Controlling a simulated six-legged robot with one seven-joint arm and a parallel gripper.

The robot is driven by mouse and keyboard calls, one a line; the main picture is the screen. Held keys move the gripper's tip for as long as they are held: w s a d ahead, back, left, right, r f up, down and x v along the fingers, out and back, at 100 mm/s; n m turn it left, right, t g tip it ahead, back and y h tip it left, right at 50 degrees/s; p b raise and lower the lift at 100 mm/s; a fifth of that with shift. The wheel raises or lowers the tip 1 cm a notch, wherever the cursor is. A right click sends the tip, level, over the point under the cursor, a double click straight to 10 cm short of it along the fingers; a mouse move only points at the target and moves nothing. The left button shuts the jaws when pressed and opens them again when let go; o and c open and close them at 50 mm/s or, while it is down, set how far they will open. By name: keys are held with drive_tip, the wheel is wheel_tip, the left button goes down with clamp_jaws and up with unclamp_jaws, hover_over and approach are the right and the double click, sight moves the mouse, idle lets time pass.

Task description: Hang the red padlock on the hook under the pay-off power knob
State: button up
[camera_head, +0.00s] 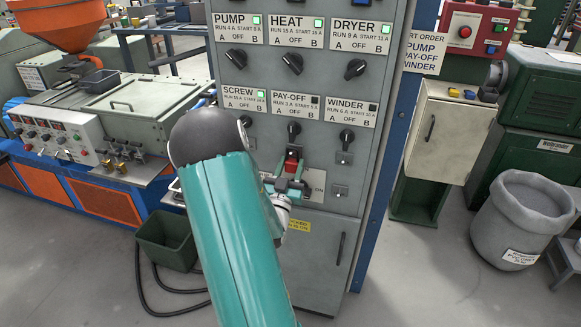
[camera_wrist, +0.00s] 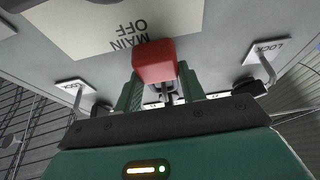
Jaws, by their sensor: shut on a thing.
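The red padlock (camera_head: 291,164) is between the fingers of my gripper (camera_head: 290,177), in front of the control cabinet below the pay-off power knob (camera_head: 294,129). In the wrist view the red padlock body (camera_wrist: 154,61) shows between the two green fingers of my gripper (camera_wrist: 160,90), which are shut on it. The hook under the pay-off knob is mostly hidden behind the padlock and gripper in the head view. I cannot tell whether the shackle touches it.
A bare hook plate (camera_head: 344,158) sits under the winder knob (camera_head: 346,137), and another plate (camera_head: 340,191) lies lower right. The wrist view shows LOCK plates on the left (camera_wrist: 76,86) and right (camera_wrist: 262,52), plus an inverted MAIN OFF label (camera_wrist: 100,25).

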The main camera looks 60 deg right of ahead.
drive_tip(key=o, duration=1.1)
drive_tip(key=shift+o, duration=0.2)
drive_tip(key=v, duration=1.3)
drive_tip(key=shift+a, duration=0.4)
